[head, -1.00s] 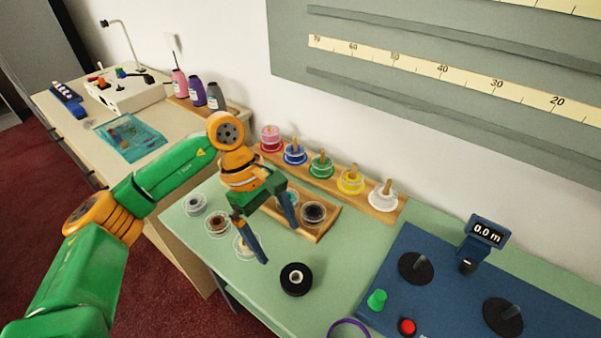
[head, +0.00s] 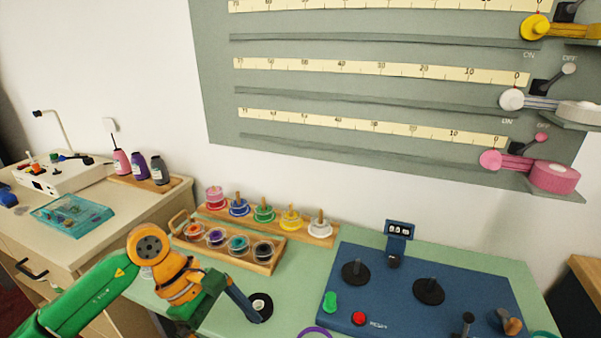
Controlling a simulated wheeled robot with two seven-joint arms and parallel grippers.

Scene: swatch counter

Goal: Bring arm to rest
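My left arm, green and orange, comes in from the lower left in the head view. Its gripper (head: 230,316) hangs over the front left part of the green counter. One blue finger shows clearly and the other is seen end-on at the lower edge; they stand apart with nothing visible between them. A black spool (head: 264,302) lies on the counter, partly behind the blue finger in the picture; I cannot tell whether they touch. My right gripper is not in view.
A wooden tray of spools (head: 262,267) and a peg rack of coloured spools (head: 328,241) stand behind the gripper. A blue board (head: 400,290) with knobs and a display lies to the right. A cream side table (head: 130,205) holds bottles and a teal tray (head: 72,217).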

